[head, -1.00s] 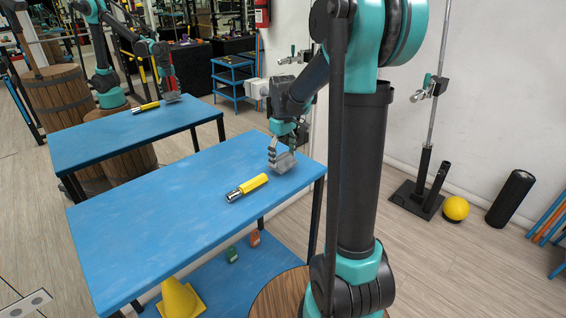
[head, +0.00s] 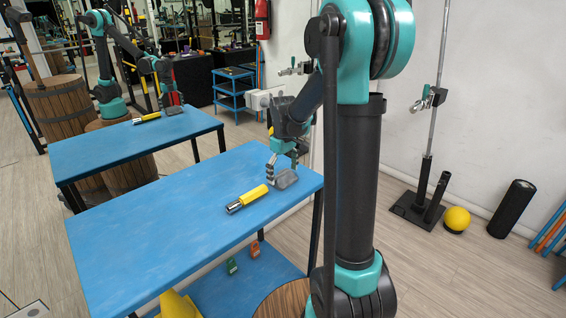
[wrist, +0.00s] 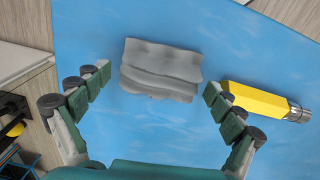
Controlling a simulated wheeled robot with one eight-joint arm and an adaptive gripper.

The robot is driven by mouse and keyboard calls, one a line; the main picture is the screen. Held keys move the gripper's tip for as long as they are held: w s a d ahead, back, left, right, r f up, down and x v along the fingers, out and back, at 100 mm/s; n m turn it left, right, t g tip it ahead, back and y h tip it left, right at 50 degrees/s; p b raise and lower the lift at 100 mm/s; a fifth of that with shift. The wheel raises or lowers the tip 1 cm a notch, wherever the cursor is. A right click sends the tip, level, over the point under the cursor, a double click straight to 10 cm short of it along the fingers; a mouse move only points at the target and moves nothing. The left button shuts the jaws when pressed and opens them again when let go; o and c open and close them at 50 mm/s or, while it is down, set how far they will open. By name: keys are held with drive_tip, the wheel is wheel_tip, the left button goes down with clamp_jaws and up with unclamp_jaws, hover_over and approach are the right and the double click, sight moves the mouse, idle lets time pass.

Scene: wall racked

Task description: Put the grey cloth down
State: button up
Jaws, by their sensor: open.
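The grey cloth (head: 287,179) lies on the blue table (head: 170,212) near its far right corner. In the wrist view the cloth (wrist: 161,69) is a folded, wavy grey piece lying flat on the blue top. I see a gap between each finger and the cloth, and nothing is held.
A yellow flashlight (head: 247,198) lies left of the cloth in the head view, close to one finger in the wrist view (wrist: 262,101). The table's left part is clear. Green and orange items (head: 255,250) and a yellow cone (head: 178,305) are on the lower shelf.

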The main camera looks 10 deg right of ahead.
sight(282, 173)
wheel_tip(282, 173, up, 17)
drive_tip(key=s+d+f+m+t, duration=0.2)
drive_tip(key=s+f+m, duration=0.1)
drive_tip(key=s+f, duration=0.8)
drive_tip(key=s+d+f+m+t, duration=0.2)
drive_tip(key=s+f+m, duration=0.2)
drive_tip(key=s+f, duration=0.7)
drive_tip(key=shift+s+m, duration=0.3)
drive_tip(key=shift+s, duration=0.15)
drive_tip(key=shift+c, duration=0.5)
